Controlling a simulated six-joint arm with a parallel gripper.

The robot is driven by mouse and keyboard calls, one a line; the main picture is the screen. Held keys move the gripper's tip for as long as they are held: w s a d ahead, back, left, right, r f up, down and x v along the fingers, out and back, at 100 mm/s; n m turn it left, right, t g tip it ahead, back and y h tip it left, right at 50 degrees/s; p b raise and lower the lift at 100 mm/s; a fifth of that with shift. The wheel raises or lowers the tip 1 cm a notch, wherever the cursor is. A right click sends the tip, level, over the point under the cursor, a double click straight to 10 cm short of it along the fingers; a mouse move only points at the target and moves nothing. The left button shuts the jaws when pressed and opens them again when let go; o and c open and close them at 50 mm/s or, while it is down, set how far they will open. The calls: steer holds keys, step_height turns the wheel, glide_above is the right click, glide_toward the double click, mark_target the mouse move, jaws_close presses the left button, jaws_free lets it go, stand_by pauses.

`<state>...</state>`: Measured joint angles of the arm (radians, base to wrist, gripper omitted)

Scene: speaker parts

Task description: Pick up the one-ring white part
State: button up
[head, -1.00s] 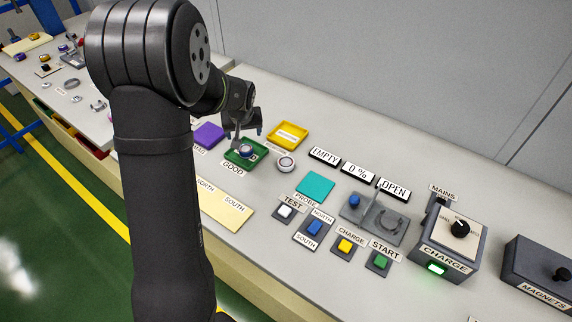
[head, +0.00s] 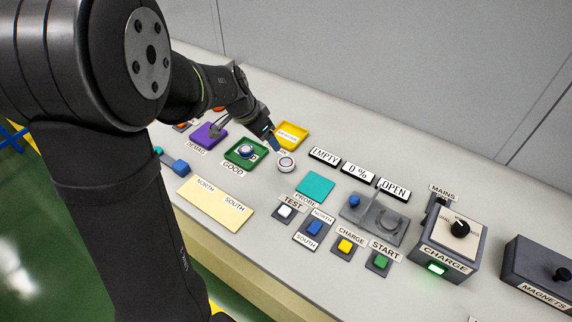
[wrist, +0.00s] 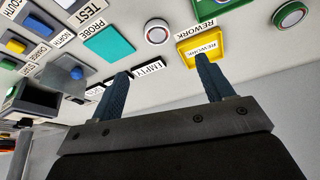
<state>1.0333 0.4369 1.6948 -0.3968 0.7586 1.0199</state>
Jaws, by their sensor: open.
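The white part (head: 286,162) is a small round white piece with a ring on its top. It lies on the bare bench right of the green GOOD tray (head: 231,158) and in front of the yellow REWORK tray (head: 302,146). In the wrist view the white part (wrist: 157,31) lies beyond my fingertips, between their lines, and nothing covers its top. My gripper (wrist: 162,68) is open and empty, its two blue fingers apart. In the head view my gripper (head: 274,142) is just behind and left of the white part, seemingly above the bench.
A similar round part (head: 246,151) sits in the GOOD tray. A purple tray (head: 205,138) is left of it. A teal PROBE pad (head: 315,186), buttons, EMPTY, 0 % and OPEN signs (head: 358,171) and a grey fixture (head: 375,221) stand to the right.

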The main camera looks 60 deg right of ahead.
glide_above(286, 162)
steer(key=w+a, duration=0.2)
steer(key=a, duration=0.1)
steer(key=f, duration=1)
steer(key=shift+s+f, duration=0.1)
steer(key=shift+s, duration=0.1)
steer(key=shift+s+d+x, duration=0.15)
steer(key=shift+s+x, duration=0.1)
steer(key=shift+x, duration=1.1)
steer(key=shift+s+d+x, duration=0.1)
steer(key=shift+s+x, duration=0.1)
steer(key=shift+x, duration=1.1)
steer(key=c, duration=1.3)
steer(key=shift+r, duration=0.25)
